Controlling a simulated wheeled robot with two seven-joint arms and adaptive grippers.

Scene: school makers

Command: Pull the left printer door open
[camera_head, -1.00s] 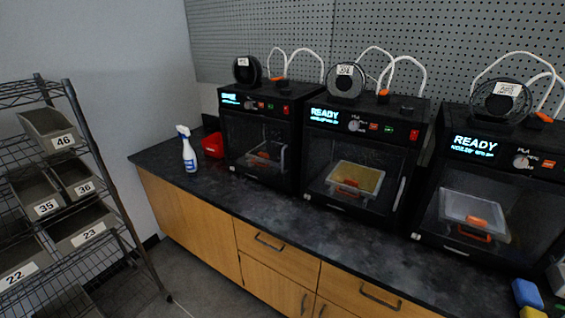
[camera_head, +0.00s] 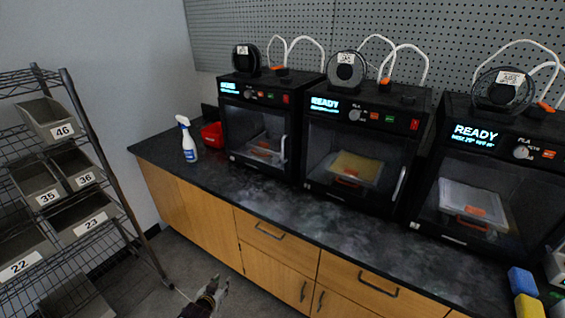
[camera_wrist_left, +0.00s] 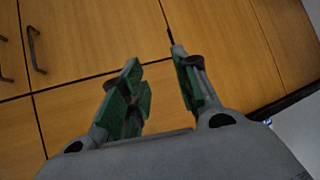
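Three black printers stand in a row on the counter. The left printer (camera_head: 258,125) has a dark see-through door (camera_head: 252,140) that looks closed, with a pale upright handle (camera_head: 283,149) on its right edge. My left gripper (camera_head: 222,284) shows low in the head view, below the counter top and in front of the wooden cabinets, well apart from the printer. In the left wrist view my left gripper (camera_wrist_left: 158,85) has its green-padded fingers spread, with nothing between them. My right gripper is not in view.
The middle printer (camera_head: 362,150) and right printer (camera_head: 480,180) stand beside it. A spray bottle (camera_head: 187,139) and red bin (camera_head: 212,136) are left of the left printer. A wire rack with grey bins (camera_head: 45,120) stands at left. Cabinet handles (camera_head: 270,231) stick out below the counter.

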